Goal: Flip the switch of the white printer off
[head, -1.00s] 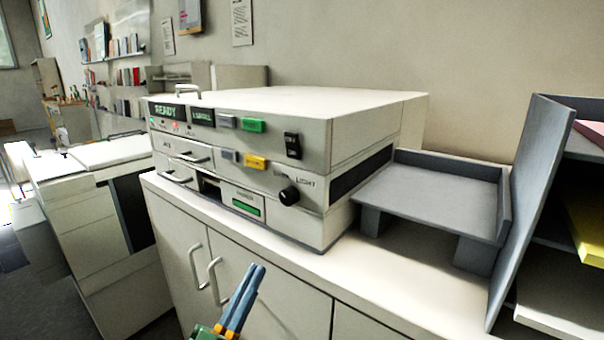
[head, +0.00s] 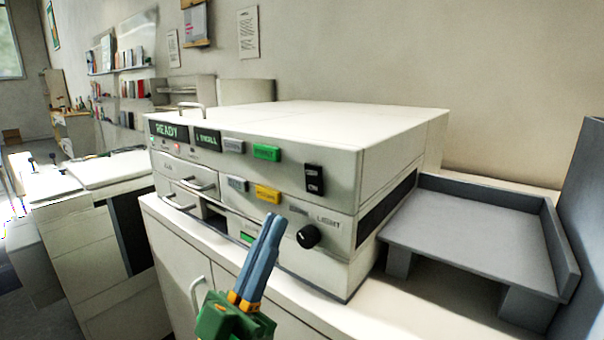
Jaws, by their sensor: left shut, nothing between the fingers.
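The white printer (head: 330,150) stands on a white cabinet, its front panel facing me. Its black rocker switch (head: 314,180) is at the upper right of the front panel, above the black knob (head: 308,236). The display on the left of the panel reads READY, with a small red light below it. My left gripper (head: 273,218) is shut and empty, its blue fingers pointing up in front of the lower panel, below and left of the switch. It hides part of the green lower label. I cannot tell whether it touches the panel. My right gripper is not in view.
A grey tray stand (head: 470,225) is right of the printer on the cabinet top (head: 375,318). A tall grey panel rises at the far right. Another white machine (head: 85,215) stands at the left. The space in front of the switch is clear.

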